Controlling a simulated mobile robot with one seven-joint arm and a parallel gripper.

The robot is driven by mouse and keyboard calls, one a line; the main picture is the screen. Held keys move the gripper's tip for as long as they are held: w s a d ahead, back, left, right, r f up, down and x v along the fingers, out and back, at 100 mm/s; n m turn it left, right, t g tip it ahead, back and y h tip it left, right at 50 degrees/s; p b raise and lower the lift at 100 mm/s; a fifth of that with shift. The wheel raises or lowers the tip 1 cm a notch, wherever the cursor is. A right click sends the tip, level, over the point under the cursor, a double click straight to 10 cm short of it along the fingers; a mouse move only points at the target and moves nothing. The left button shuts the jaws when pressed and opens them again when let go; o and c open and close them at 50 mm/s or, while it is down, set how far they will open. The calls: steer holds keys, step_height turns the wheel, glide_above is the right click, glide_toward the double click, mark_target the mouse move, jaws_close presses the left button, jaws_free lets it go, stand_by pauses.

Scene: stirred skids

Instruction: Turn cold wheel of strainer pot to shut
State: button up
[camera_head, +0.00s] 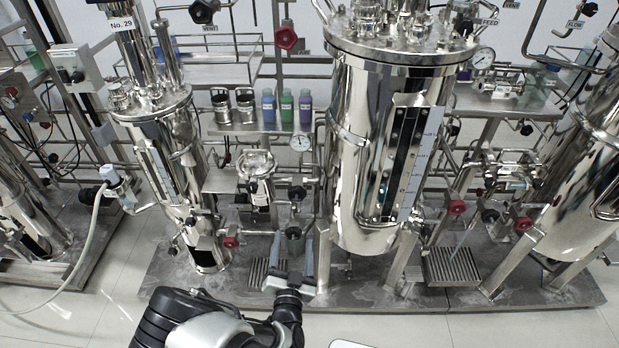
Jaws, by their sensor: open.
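My gripper (292,245) is low at the bottom centre, its two fingers apart and pointing away from me. Nothing is held between them. A dark round handwheel (294,232) shows just at the fingertips; I cannot tell whether they touch it. A small steel pot (257,165) with a clamped lid, likely the strainer pot, stands on the skid between the two tall vessels. Another dark wheel (297,193) sits to its right, and a red wheel (231,242) lower left. No label reading cold is legible, so I cannot tell which wheel is the cold one.
A large steel vessel (350,150) stands close to the right of my gripper, and a slimmer vessel (172,150) to the left. Bottles (286,106) stand on a shelf behind. A floor grating (262,272) lies beside the gripper. Clear floor (90,325) is at lower left.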

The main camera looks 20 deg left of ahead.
mark_target(296, 196)
steer(key=w+a+n, duration=0.1)
steer(key=w, duration=0.4)
steer(key=w+a+r+b, duration=0.1)
steer(key=w, duration=0.5)
steer(key=w+a+r+n+b, duration=0.1)
steer(key=w+a, duration=0.1)
steer(key=w, duration=0.4)
steer(key=shift+n, duration=0.3)
steer(key=c, duration=1)
